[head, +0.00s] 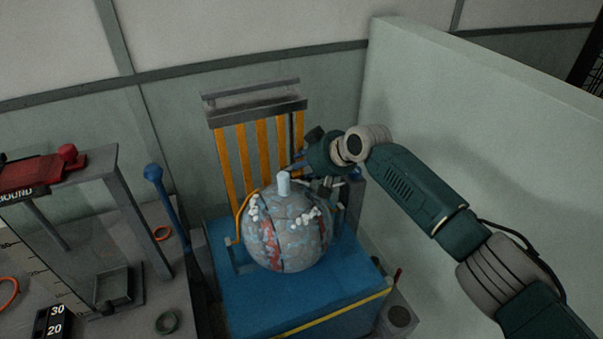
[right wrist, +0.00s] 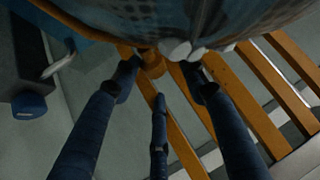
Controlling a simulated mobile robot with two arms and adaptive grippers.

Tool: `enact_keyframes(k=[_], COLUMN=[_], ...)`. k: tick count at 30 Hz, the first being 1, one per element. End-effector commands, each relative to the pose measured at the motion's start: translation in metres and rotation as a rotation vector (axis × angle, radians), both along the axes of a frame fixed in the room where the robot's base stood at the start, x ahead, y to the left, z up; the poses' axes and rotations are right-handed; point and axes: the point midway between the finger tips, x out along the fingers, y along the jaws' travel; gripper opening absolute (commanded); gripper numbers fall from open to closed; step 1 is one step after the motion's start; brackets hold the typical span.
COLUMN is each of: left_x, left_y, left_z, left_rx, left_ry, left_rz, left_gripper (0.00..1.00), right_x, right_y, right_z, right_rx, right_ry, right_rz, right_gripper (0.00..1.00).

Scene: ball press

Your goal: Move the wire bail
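A thin yellow-orange wire (head: 239,216), which looks like the wire bail, curves along the left side of a large grey-blue ball (head: 287,246). The rest of it is hidden by the ball. My right gripper (head: 327,184) is behind the ball's upper right side. In the right wrist view its dark blue fingers (right wrist: 165,80) are spread, with a short orange cylindrical piece (right wrist: 152,63) between and beyond the tips. I cannot tell whether that piece belongs to the bail. The ball (right wrist: 210,18) fills the top of that view. My left gripper is not in view.
The ball rests on a blue base (head: 245,296) with a yellow front stripe. Orange slats (head: 262,148) stand behind it under a grey bar (head: 255,113). A pale partition (head: 470,120) stands at right. A bench with a red-topped frame (head: 85,170) and a blue lever (head: 165,195) are at left.

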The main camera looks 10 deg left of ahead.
Motion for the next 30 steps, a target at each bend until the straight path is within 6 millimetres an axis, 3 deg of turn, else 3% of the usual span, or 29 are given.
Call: enact_keyframes(k=[20,30], left_x=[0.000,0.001], left_y=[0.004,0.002], left_z=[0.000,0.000], left_rx=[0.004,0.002], left_ry=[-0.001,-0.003], left_rz=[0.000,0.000], left_gripper=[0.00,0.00], right_x=[-0.005,-0.022], right_y=[-0.002,-0.033], right_z=[-0.006,0.027], right_rx=[-0.004,-0.005], right_ry=[0.016,0.012], right_rz=[0.003,0.002], right_gripper=[0.40,0.40])
